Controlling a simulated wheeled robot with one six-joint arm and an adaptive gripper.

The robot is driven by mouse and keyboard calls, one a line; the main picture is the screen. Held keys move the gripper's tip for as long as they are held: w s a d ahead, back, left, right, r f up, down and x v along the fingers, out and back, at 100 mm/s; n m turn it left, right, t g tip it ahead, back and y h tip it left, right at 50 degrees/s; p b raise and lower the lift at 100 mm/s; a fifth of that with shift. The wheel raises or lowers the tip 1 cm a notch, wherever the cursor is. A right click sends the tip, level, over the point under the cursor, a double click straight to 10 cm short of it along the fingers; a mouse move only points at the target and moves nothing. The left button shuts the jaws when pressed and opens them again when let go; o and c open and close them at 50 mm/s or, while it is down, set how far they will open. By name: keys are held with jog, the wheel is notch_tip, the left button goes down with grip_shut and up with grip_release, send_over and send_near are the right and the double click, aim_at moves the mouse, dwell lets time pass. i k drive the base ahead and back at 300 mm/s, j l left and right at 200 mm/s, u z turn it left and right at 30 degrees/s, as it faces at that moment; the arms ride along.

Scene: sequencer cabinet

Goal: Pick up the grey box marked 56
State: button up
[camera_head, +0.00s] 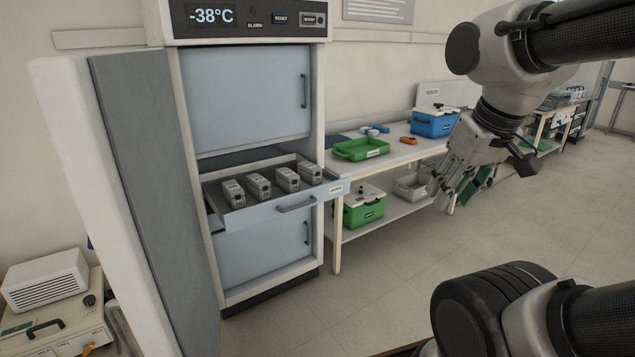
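Several small grey boxes stand in a row in the pulled-out drawer of the cabinet: one at the left end (232,194), two in the middle (258,185) (287,178), and one at the right end (310,172). Their markings are too small to read, so I cannot tell which is 56. The drawer (262,216) has a light blue front with a handle. My gripper (447,192) hangs at the right, in front of the workbench, well apart from the drawer and pointing down. Whether its fingers are open or shut is unclear.
The cabinet's tall door (150,190) stands swung open at the left. A workbench (400,155) beside the cabinet holds a green tray (361,150) and a blue box (434,123). A green box (364,208) is on its lower shelf. The floor in front is clear.

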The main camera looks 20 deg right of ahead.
aim_at(233, 193)
jog(key=i+l+u, duration=0.5)
jog(key=i, duration=0.45)
jog(key=i+l+u, duration=0.5)
jog(key=i+l, duration=0.35)
